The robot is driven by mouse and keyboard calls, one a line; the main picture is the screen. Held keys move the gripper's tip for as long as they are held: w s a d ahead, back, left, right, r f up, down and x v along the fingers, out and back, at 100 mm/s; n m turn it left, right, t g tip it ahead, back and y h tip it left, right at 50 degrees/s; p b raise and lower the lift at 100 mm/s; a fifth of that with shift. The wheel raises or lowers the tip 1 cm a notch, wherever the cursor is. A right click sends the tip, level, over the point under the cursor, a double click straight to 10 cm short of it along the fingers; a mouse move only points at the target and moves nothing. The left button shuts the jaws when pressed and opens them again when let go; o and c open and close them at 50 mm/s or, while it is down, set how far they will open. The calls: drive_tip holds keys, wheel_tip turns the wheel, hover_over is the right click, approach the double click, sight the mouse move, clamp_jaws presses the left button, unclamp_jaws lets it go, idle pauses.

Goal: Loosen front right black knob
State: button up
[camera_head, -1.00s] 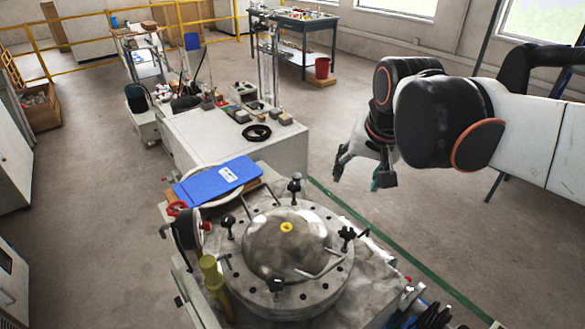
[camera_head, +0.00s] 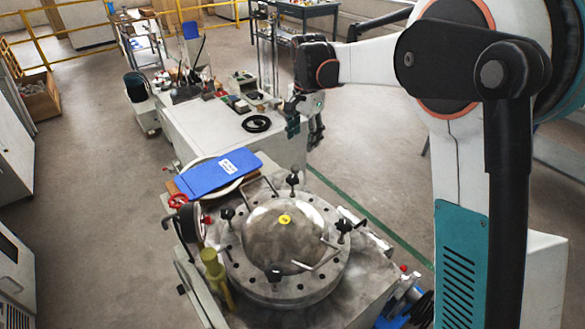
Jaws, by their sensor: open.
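The round metal tester (camera_head: 240,262) has a domed lid with a yellow centre mark. Black knobs stand around its flange: a right one (camera_head: 344,226), a front one (camera_head: 273,274), a left one (camera_head: 227,214) and a back one (camera_head: 293,181). A bent metal rod lies near the front and right knobs. My gripper (camera_head: 304,132) is open and empty, pointing down. In the picture it is above the back knob, beside the white bench, and apart from all the knobs.
A blue folder (camera_head: 218,175) lies behind the tester. A white bench (camera_head: 205,138) with a black ring (camera_head: 256,124) stands beyond it. A yellow handle (camera_head: 213,270) and a gauge stand at the tester's left. Open floor lies to the right.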

drive_tip(key=m+g, duration=0.1)
drive_tip(key=m, duration=0.1)
hover_over(293, 177)
wheel_tip(293, 177, down, 6)
wheel_tip(293, 177, down, 13)
drive_tip(key=b, duration=0.3)
drive_tip(key=shift+a+f, duration=0.1)
drive_tip(key=shift+f, duration=0.1)
drive_tip(key=shift+c, duration=0.6)
drive_tip(key=c, duration=1)
